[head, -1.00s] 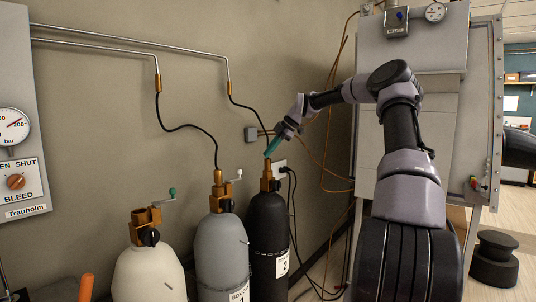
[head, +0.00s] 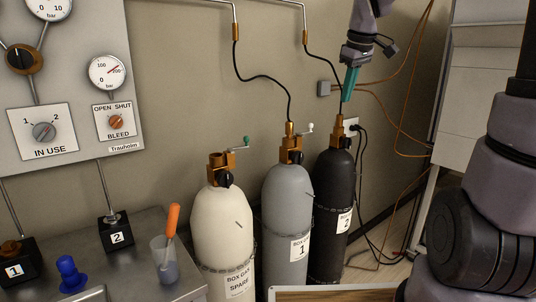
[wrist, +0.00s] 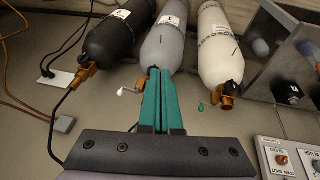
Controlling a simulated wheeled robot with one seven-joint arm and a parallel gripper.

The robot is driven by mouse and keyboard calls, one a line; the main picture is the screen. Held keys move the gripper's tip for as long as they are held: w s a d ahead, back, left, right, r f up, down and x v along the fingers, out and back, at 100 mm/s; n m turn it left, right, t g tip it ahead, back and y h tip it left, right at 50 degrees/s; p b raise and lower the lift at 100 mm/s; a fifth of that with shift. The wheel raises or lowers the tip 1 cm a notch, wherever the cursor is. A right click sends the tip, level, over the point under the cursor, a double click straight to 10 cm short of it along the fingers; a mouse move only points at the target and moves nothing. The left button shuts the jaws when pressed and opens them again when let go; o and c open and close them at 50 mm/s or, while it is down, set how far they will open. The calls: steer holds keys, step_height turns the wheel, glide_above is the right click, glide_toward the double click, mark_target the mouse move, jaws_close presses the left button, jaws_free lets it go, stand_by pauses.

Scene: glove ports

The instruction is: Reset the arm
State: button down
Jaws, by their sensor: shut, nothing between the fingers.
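My gripper (head: 347,88) has teal fingers pointing down, just above the brass valve of the black cylinder labelled 2 (head: 333,190) in the head view. In the wrist view the teal fingers (wrist: 157,100) are together with nothing between them. The wrist view shows the grey cylinder (wrist: 165,45) beyond the fingertips, the black cylinder (wrist: 115,40) to the left and the cream one (wrist: 220,50) to the right. Whether the fingertips touch any valve is not clear.
The grey cylinder 1 (head: 287,208) and the cream spare cylinder (head: 222,228) stand left of the black one. A hose (head: 265,78) and orange cables (head: 405,100) hang near the wall. A gauge panel (head: 75,90) and a bench with an orange-handled tool (head: 172,220) are at left.

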steer(key=s+d+m+t+y, duration=0.1)
steer(key=s+d+m+t, duration=0.2)
steer(key=s+m, duration=0.8)
steer(key=s, duration=0.8)
steer(key=shift+d+r+m, duration=0.2)
steer(key=shift+r+m, duration=0.1)
